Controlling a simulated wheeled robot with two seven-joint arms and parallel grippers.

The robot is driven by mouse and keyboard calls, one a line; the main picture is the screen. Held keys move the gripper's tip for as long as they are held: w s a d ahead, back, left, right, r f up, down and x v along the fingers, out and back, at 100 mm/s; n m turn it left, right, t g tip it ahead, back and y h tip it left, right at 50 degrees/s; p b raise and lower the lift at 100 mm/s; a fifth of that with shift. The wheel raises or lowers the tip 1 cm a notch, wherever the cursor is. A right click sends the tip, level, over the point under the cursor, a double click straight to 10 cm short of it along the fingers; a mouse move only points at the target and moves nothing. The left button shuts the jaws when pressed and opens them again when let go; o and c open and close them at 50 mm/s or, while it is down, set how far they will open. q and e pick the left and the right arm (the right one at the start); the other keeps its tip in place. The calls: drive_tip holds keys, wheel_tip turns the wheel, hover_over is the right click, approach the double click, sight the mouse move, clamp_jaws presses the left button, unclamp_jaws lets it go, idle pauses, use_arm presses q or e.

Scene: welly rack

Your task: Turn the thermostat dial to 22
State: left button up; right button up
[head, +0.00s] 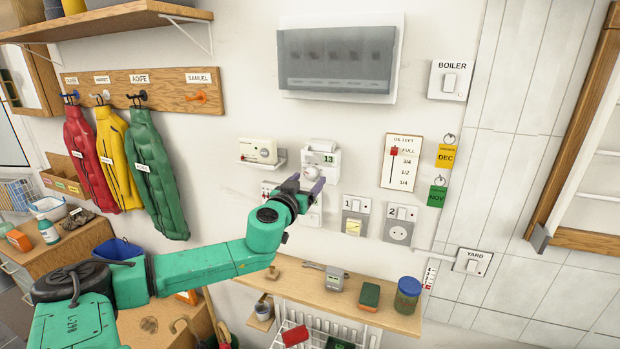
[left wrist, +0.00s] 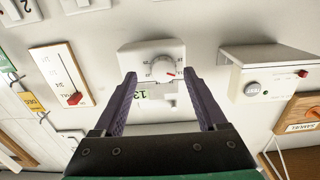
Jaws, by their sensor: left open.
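The thermostat dial (head: 311,172) is a round white knob on a white wall unit, partly behind my left gripper in the head view. My right gripper is out of view.
Switches and sockets (head: 355,216) are below right. A red-handled slider panel (head: 402,162) hangs to the right. A wooden shelf (head: 300,287) with several items is below.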

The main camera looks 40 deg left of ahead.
use_arm(q)
drive_tip(key=shift+w+a+f, duration=0.15)
drive_tip(key=shift+w+f, duration=0.05)
drive_tip(key=shift+w, duration=0.15)
drive_tip(key=shift+w+a+r+b, duration=0.15)
drive_tip(key=shift+w+a+b, duration=0.3)
drive_tip(key=shift+a, duration=0.05)
drive_tip(key=shift+d, duration=0.1)
clamp_jaws()
